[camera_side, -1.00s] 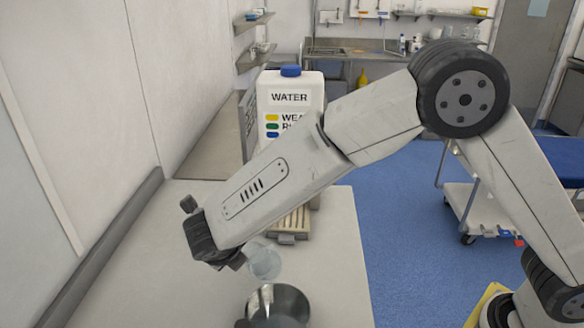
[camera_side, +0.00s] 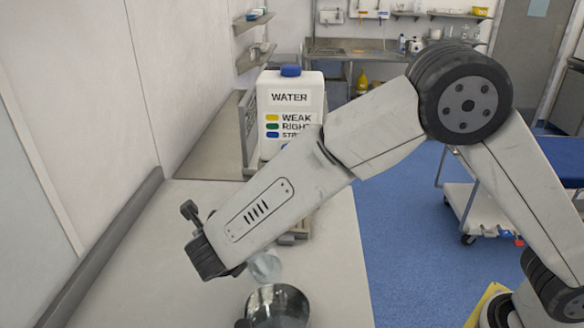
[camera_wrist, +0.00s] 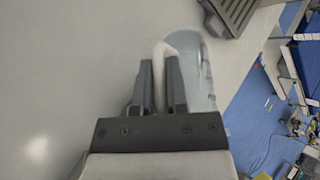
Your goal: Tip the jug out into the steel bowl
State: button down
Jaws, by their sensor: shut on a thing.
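The clear jug (camera_side: 265,267) is just right of my gripper's end in the side view, in the air above the far rim of the steel bowl (camera_side: 290,299). The jug looks tilted. It also shows in the wrist view (camera_wrist: 205,65), to the right of the fingers. My gripper (camera_wrist: 160,65) is shut on the jug's pale handle, which passes between its two fingers. In the side view my wrist hides most of the fingers. The bowl stands on the bench, partly cut off by the picture's lower edge. Any liquid in the jug cannot be made out.
A white WATER container (camera_side: 289,95) with a blue cap stands behind my arm. A slatted drip tray (camera_wrist: 232,12) lies in front of it, partly hidden in the side view. The pale bench (camera_side: 125,285) is clear to the left, along the wall.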

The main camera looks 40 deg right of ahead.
jog(key=shift+s+t, duration=0.1)
jog(key=shift+t, duration=0.3)
jog(key=shift+s+a+r+t+h+b, duration=0.1)
jog(key=shift+s+r+t+h+b, duration=0.15)
jog(key=shift+r+t+h+b, duration=0.55)
jog(key=shift+s+a+r+b, duration=0.15)
jog(key=shift+s+r+b, duration=0.05)
jog(key=shift+s+b, duration=0.2)
dwell(0.3)
jog(key=shift+s+a+r+t+b, duration=0.25)
jog(key=shift+s+r+t+b, duration=0.4)
jog(key=shift+r, duration=0.2)
jog(key=shift+s+a+r+t+h+b, duration=0.1)
jog(key=shift+s+r+t+h+b, duration=0.15)
jog(key=shift+r+t+b, duration=0.35)
jog(key=shift+s+r+t+h+b, duration=0.15)
jog(key=shift+r+t+h+b, duration=0.1)
jog(key=shift+r+b, duration=0.6)
dwell(0.9)
jog(key=shift+s+a+r+m+t, duration=0.1)
jog(key=shift+s+r+m+t, duration=0.1)
jog(key=shift+r+m+t, duration=0.1)
dwell(0.4)
